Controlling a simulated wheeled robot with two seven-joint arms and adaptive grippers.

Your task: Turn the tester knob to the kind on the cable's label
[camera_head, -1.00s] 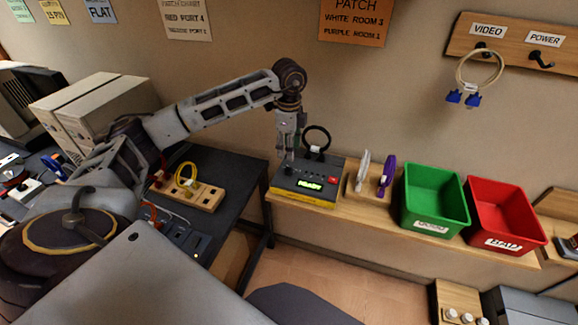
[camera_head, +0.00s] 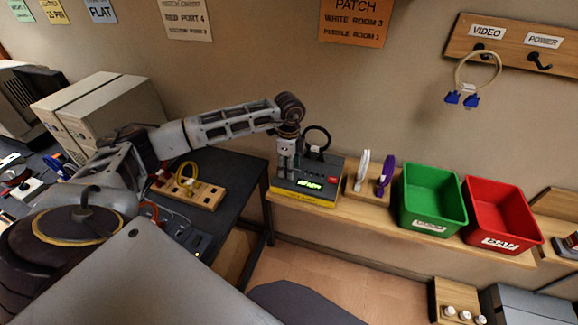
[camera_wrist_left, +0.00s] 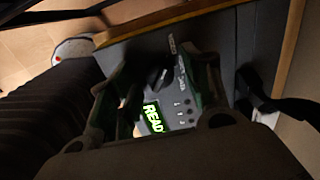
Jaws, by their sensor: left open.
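The tester (camera_head: 316,199) is a dark grey box with a yellow lower edge on the wooden wall shelf. Its green display (camera_head: 310,184) reads READY; the display also shows in the left wrist view (camera_wrist_left: 153,117). A black cable loop (camera_head: 326,131) with a small white label stands at its back; the label is too small to read. My left gripper (camera_head: 287,177) points down over the tester's left part and hides the knob in the head view. In the left wrist view its open fingers (camera_wrist_left: 163,85) are on either side of the black knob (camera_wrist_left: 158,72). Contact cannot be told.
White and purple tools (camera_head: 385,176) stand in a wooden holder right of the tester. A green bin (camera_head: 434,196) and a red bin (camera_head: 503,211) stand further right. A yellow cable (camera_head: 186,175) sits on a wooden block on the dark table at left.

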